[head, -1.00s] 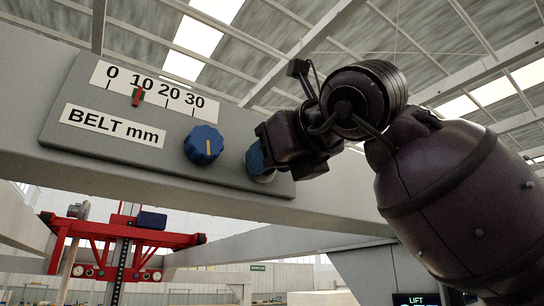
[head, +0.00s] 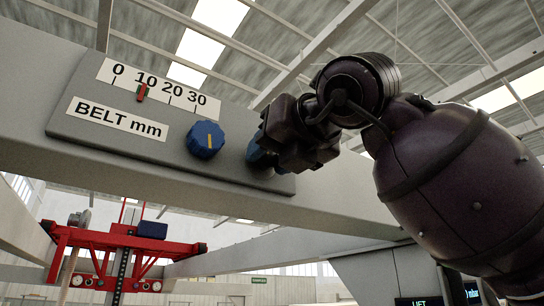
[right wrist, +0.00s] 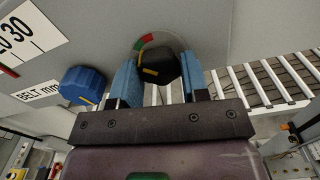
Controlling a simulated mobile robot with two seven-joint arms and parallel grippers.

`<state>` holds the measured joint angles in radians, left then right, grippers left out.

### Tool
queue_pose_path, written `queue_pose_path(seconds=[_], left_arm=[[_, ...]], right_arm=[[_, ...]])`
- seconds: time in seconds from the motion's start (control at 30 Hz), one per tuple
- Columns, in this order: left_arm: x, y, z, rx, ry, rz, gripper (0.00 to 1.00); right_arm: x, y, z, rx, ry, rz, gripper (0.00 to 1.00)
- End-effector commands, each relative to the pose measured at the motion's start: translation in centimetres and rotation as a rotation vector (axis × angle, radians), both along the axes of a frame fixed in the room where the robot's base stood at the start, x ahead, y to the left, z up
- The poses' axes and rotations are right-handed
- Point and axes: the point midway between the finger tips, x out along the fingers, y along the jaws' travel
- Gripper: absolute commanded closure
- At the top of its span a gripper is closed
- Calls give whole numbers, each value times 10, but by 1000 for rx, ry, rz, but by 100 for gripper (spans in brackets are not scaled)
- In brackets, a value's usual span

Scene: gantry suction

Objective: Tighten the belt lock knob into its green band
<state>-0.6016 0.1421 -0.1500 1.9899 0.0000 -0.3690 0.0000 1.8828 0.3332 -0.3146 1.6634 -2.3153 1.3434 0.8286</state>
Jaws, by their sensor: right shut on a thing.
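The belt lock knob (right wrist: 162,68) is black with a yellow pointer mark and sits on the grey panel. A short arc with a green band (right wrist: 141,45) and a red part shows above it, and the yellow mark points left, below the green. My right gripper (head: 261,156) is shut on the knob, its blue-padded fingers on either side in the right wrist view (right wrist: 161,76). In the head view the gripper hides the knob. My left gripper is not in view.
A blue knob (head: 205,140) with a yellow mark is left of my right gripper. The BELT mm scale (head: 158,88) has its red and green marker near 10. A red gantry carriage (head: 125,246) stands below left. A roller conveyor (right wrist: 280,80) shows in the wrist view.

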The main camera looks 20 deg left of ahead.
Motion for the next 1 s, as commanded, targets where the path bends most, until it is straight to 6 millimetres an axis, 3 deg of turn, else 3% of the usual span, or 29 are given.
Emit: queue_pose_path(seconds=[0.23, 0.27, 0.4, 0.77, 1.0], left_arm=[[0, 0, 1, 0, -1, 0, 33], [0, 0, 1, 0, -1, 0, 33], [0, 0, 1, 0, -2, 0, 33], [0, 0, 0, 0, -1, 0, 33], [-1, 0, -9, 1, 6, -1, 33]], right_arm=[[0, -1, 2, 2, -1, 0, 82], [0, -1, 2, 2, -2, 0, 54], [0, -1, 1, 1, -2, 0, 33], [-2, -4, 1, 0, -3, 0, 33], [-23, -32, 0, 2, -4, -2, 33]])
